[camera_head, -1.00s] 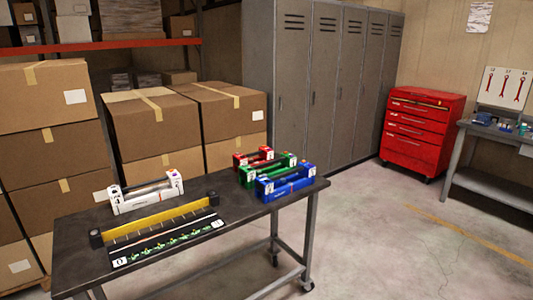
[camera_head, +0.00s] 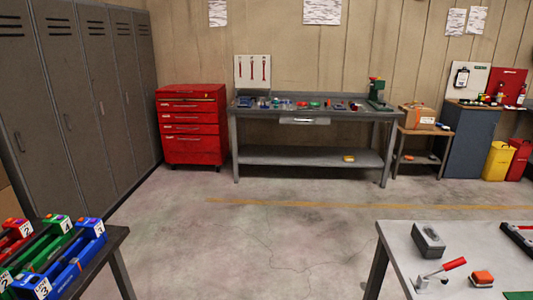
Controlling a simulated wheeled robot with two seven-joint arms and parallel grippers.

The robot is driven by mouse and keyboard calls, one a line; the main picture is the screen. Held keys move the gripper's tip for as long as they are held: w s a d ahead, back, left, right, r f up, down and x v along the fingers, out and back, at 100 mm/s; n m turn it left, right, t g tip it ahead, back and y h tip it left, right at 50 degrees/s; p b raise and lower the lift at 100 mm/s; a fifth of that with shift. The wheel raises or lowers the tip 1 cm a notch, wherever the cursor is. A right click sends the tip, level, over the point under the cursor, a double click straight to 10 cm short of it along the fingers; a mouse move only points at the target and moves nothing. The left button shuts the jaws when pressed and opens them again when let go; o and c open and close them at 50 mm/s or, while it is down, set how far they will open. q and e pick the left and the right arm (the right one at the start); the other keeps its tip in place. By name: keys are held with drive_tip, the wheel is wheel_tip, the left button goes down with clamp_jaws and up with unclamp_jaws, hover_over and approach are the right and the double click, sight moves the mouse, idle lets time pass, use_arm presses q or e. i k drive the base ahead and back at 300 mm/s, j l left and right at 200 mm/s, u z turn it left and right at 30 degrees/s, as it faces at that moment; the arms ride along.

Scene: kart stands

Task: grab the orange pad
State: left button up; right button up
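A small orange pad (camera_head: 482,278) with a dark base lies on the light grey table (camera_head: 400,240) at the lower right. A metal clamp with a red handle (camera_head: 452,265) stands just left of it. A grey box-shaped item (camera_head: 428,240) sits behind them on the same table. Neither of my grippers shows in the head view.
A dark table at the lower left holds red, green and blue karts (camera_head: 72,262). Clear concrete floor (camera_head: 250,240) lies between the two tables. A long workbench (camera_head: 310,113) and a red tool cabinet (camera_head: 192,125) stand along the back wall.

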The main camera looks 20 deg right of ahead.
sight(484, 279)
drive_tip(key=i+z, duration=0.15)
drive_tip(key=z, duration=0.3)
drive_tip(key=i+j+z, duration=0.1)
drive_tip(key=z, duration=0.4)
drive_tip(key=i+j+z, duration=0.15)
drive_tip(key=z, duration=0.3)
drive_tip(key=i+j+z, duration=0.15)
drive_tip(key=z, duration=0.35)
